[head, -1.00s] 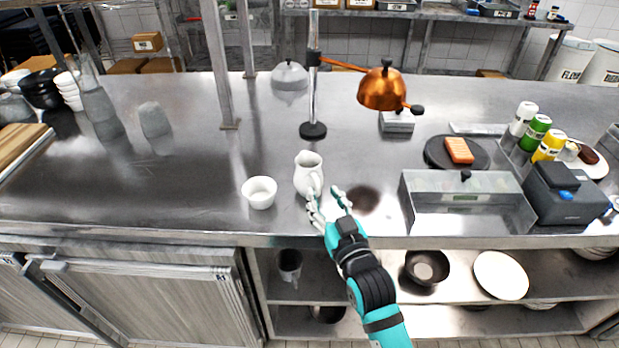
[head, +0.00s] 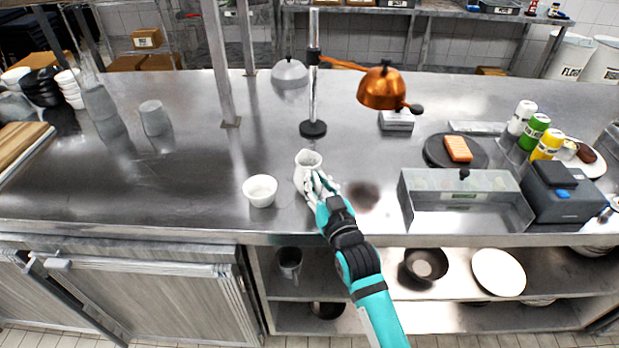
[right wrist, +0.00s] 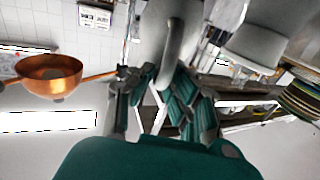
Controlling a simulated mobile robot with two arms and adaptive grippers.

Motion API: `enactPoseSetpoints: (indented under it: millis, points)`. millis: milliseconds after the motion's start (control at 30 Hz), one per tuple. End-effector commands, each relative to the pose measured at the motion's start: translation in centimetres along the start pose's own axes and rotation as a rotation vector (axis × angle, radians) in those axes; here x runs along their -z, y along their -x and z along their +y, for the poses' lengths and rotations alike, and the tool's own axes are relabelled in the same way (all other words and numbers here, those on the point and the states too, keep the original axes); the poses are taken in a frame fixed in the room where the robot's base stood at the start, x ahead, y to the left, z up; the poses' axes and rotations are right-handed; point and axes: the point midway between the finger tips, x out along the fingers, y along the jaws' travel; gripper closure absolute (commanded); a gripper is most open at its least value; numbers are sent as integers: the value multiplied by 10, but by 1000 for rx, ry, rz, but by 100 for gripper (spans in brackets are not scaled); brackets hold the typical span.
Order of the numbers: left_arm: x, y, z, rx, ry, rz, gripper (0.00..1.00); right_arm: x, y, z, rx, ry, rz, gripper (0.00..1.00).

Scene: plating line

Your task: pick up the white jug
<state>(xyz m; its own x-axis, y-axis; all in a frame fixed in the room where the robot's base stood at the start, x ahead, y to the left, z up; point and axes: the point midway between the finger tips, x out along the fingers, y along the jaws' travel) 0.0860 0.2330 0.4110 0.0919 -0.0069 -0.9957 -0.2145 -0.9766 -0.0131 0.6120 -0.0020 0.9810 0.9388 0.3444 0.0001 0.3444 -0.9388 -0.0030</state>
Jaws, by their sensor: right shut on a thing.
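The white jug (head: 307,160) stands upright on the steel counter, right of a small white bowl (head: 260,190). My right gripper (head: 319,184) is at the jug's near right side, shut on it, and covers its handle and lower part. In the right wrist view, the jug (right wrist: 170,28) shows at the top, with its handle reaching down between the fingers of my right gripper (right wrist: 158,98). My left gripper is not in the head view.
A copper heat lamp (head: 382,88) hangs from a post behind the jug. A steel bin (head: 465,214) stands to the right, near the counter's front edge. Bottles (head: 536,132) stand farther right. The counter left of the bowl is largely clear.

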Motion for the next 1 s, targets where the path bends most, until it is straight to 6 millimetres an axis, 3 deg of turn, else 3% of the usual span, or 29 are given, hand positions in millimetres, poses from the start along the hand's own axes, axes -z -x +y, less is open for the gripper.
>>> enactPoseSetpoints:
  millis: [633, 1000]
  points:
    - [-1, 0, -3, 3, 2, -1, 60, 4, 0, 0, 0, 0, 5, 100]
    - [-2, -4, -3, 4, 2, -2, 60, 26, 0, 0, 0, 0, 8, 100]
